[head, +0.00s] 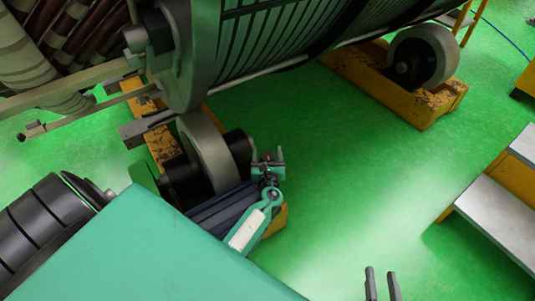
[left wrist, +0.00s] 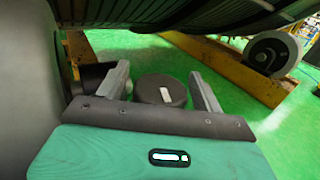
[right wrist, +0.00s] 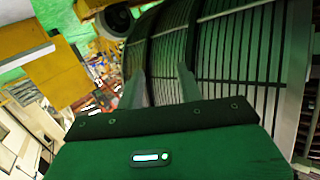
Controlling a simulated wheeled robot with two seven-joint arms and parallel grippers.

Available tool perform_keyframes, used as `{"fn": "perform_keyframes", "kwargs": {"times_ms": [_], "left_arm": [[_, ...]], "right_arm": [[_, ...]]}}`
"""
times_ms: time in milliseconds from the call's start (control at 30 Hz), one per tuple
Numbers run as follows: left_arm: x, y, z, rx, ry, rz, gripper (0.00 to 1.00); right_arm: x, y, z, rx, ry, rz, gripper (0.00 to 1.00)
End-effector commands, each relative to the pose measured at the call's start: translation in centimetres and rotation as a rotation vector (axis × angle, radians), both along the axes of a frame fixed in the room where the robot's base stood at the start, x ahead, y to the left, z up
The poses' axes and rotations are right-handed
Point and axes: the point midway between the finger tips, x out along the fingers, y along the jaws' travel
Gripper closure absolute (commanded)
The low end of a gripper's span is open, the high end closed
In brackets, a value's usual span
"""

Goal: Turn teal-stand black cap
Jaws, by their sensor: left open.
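The black cap (left wrist: 160,90) is a round dark disc with a white mark on its top. In the left wrist view it sits between the fingers of my left gripper (left wrist: 160,71), with green gaps on both sides. My left gripper is open, and neither finger visibly touches the cap. In the head view my left gripper (head: 268,160) is beside the near roller, and the cap cannot be made out clearly there. My right gripper (head: 381,271) shows at the bottom edge of the head view. In the right wrist view its fingers (right wrist: 162,72) are apart and empty.
A large ribbed drum (head: 270,45) rests above the near roller (head: 207,150) and far roller (head: 425,55) on yellow bases (head: 385,85). A grey step (head: 500,215) stands at the right. The green floor (head: 340,180) between is clear.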

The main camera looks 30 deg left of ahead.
Motion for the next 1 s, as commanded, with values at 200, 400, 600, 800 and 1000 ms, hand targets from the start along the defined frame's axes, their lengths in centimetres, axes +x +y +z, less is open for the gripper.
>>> {"fn": "perform_keyframes", "kwargs": {"times_ms": [200, 400, 600, 800, 1000], "left_arm": [[0.0, 0.0, 0.0, 0.0, 0.0, 0.0, 0.32], [0.0, 0.0, 0.0, 0.0, 0.0, 0.0, 0.71], [0.0, 0.0, 0.0, 0.0, 0.0, -0.006, 0.77], [0.0, 0.0, -0.1, 0.003, 0.001, -0.059, 0.77], [0.1, -0.1, -0.1, 0.005, 0.0, -0.166, 0.77]], "right_arm": [[0.0, 0.0, 0.0, 0.001, -0.002, -0.001, 0.64], [0.0, 0.0, 0.0, 0.0, -0.001, -0.001, 0.64], [0.0, 0.0, 0.0, 0.001, 0.0, -0.001, 0.64], [0.1, -0.1, 0.1, 0.003, -0.008, -0.004, 0.64], [1.0, -0.4, 1.5, 0.018, -0.082, -0.017, 0.64]]}}
